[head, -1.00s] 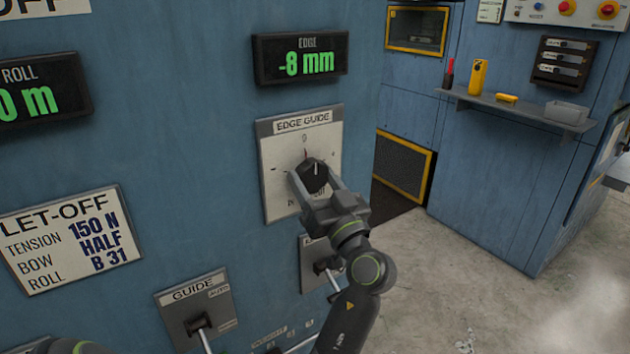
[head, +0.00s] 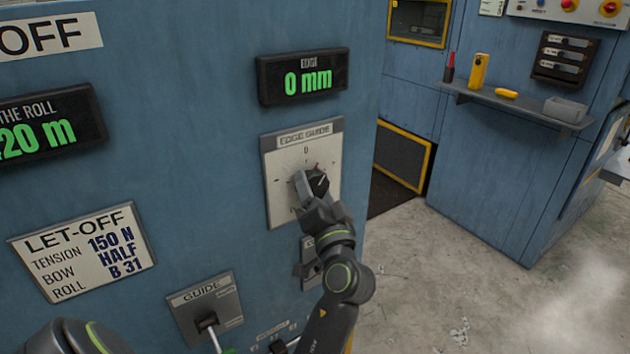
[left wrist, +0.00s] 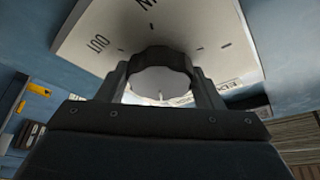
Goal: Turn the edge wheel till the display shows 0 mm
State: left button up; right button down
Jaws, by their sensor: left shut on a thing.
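The edge display (head: 303,82) is black with green digits and reads 0 mm. Below it, the white edge guide plate (head: 282,203) is fixed to the blue machine face. The edge wheel (head: 319,180) is a dark round knob on that plate, and its pale mark points up and to the right. My left gripper (head: 312,186) is shut on the wheel and hides part of it and of the lower plate. In the left wrist view the scalloped wheel (left wrist: 160,76) sits between both fingers. My right gripper is not in view.
A guide lever plate (head: 207,306) and a let-off sign (head: 85,252) are on the machine at lower left. Another display (head: 48,134) is at left. A grey shelf (head: 520,108) with small items is on the blue unit at right. Open floor lies between.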

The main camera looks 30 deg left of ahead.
pick_arm(q)
jog(key=shift+r+m, duration=0.1)
jog(key=shift+m, duration=0.3)
jog(key=o, duration=1)
jog(key=shift+c, duration=0.2)
jog(key=shift+f, duration=0.2)
